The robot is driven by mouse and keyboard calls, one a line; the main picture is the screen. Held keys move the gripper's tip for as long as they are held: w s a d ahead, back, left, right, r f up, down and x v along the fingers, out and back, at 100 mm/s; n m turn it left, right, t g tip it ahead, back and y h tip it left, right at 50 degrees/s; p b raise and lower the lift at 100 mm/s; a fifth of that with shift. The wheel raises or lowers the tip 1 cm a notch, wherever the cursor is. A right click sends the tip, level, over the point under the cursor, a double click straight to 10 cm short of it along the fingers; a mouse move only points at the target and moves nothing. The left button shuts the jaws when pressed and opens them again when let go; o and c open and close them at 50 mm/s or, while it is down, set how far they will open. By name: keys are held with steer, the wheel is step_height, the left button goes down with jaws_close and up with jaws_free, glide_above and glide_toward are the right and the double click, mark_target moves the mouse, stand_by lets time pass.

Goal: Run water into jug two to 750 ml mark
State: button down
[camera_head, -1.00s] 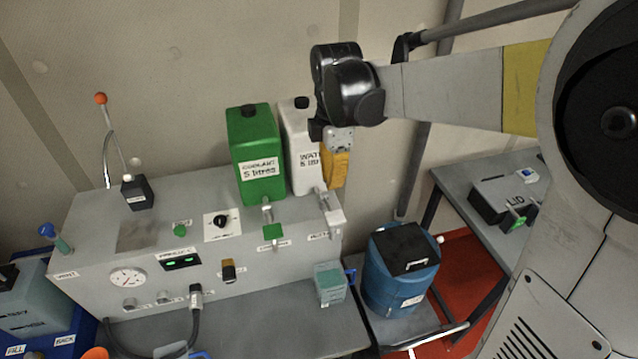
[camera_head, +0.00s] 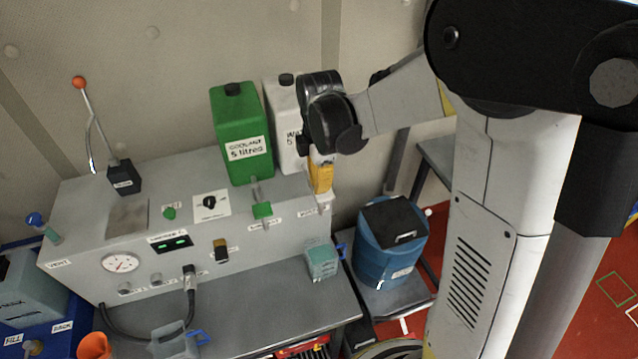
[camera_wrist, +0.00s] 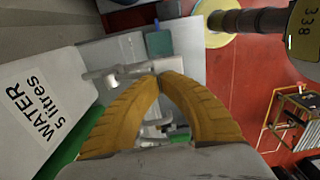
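The white water container (camera_head: 284,120) stands on the grey bench unit, beside the green coolant container. It also shows in the wrist view (camera_wrist: 40,105). Its pale tap (camera_head: 323,202) is at the unit's front right. A small teal jug (camera_head: 322,262) stands on the lower shelf roughly below that tap; it appears in the wrist view (camera_wrist: 160,42). Its number and water level are not readable. My gripper (camera_wrist: 160,76) has its yellow fingers together at the tips, right at the water tap's pipe (camera_wrist: 110,75). I cannot tell whether the tips hold any part of it.
The green coolant container (camera_head: 243,135) and its tap (camera_head: 262,210) are just left. A blue drum with black lid (camera_head: 390,258) stands right of the shelf. A grey jug with blue handle (camera_head: 172,342) is at the front. An orange-knobbed lever (camera_head: 79,83) rises far left.

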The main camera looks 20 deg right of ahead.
mark_target(322, 196)
steer(key=f+t+b, duration=0.1)
steer(key=b, duration=0.1)
steer(key=s+f+t+b, duration=0.1)
steer(key=f+t+b, duration=0.2)
steer(key=shift+s+b, duration=0.3)
steer(key=shift+w+f, duration=0.15)
steer(key=shift+w, duration=0.1)
stand_by(2.6)
